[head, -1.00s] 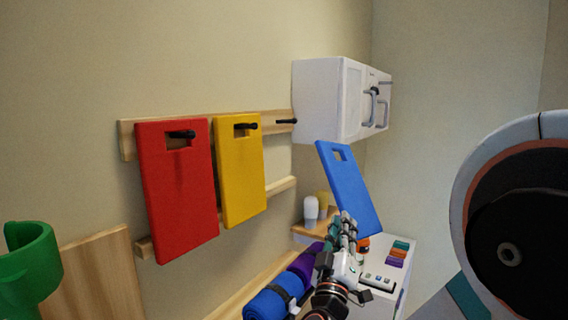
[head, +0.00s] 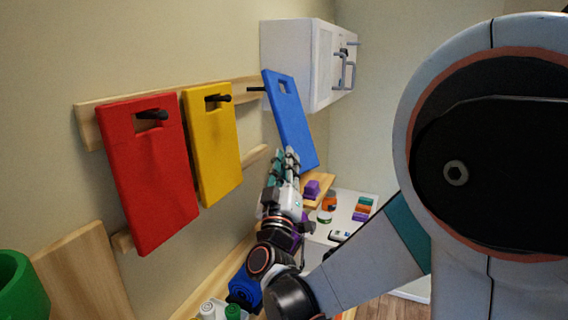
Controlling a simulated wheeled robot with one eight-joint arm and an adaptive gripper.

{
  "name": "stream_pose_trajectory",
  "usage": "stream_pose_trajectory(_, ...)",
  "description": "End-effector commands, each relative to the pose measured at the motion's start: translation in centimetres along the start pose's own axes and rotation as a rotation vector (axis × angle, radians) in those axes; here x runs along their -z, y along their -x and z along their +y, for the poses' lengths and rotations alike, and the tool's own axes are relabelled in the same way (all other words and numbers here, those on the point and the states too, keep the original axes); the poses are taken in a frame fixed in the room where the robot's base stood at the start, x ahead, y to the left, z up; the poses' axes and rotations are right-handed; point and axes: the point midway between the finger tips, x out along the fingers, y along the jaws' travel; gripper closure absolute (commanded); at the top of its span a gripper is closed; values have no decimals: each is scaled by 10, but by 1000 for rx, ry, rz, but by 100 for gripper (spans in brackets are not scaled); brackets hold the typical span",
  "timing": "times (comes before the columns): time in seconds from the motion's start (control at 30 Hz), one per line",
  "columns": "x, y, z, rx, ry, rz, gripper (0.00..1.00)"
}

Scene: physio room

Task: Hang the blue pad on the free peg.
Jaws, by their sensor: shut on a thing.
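The blue pad (head: 291,124) is held by its lower part in my gripper (head: 287,166), which is shut on it. The pad is upright with a slight tilt, its slot at the top. The free peg (head: 257,89) is a short black peg on the wooden rail, just left of the pad's top edge. The peg's tip is close to the pad's edge; I cannot tell whether they touch. The slot does not show the peg through it. A red pad (head: 152,185) and a yellow pad (head: 212,150) hang on the other pegs to the left.
A white wall cabinet (head: 292,62) with grey handles is just behind and right of the blue pad. A wooden shelf (head: 318,186) with a purple item and a white unit with coloured items sit below. A green holder (head: 18,288) is at the lower left.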

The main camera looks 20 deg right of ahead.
Motion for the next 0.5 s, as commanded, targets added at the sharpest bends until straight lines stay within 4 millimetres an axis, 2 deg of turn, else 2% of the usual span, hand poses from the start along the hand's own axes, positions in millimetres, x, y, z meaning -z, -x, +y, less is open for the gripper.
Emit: stream_pose_trajectory(0.5, 8, -6, -27, 1, 0, 0, 100)
